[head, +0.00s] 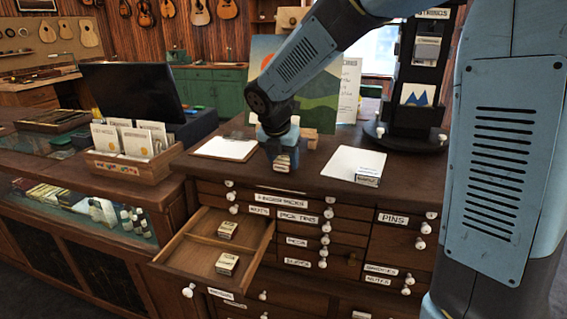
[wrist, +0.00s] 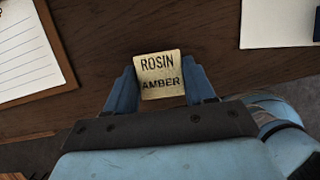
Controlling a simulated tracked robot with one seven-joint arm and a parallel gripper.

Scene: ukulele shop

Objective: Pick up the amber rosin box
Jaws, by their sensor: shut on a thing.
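The amber rosin box (wrist: 161,75) is a small pale yellow box with "ROSIN AMBER" printed on its top in the wrist view. My gripper (wrist: 160,82) is shut on it, with one blue finger on each side. In the head view the box (head: 284,163) shows below my gripper (head: 283,150), over the front part of the dark wooden cabinet top (head: 320,192). I cannot tell whether the box touches the top.
An open drawer (head: 186,248) below holds two small boxes, one (head: 227,229) behind the other (head: 227,264). A clipboard (head: 226,149) lies left of my gripper, and a white sheet (head: 350,161) with a small box (head: 367,177) lies right. A painting (head: 325,85) stands behind.

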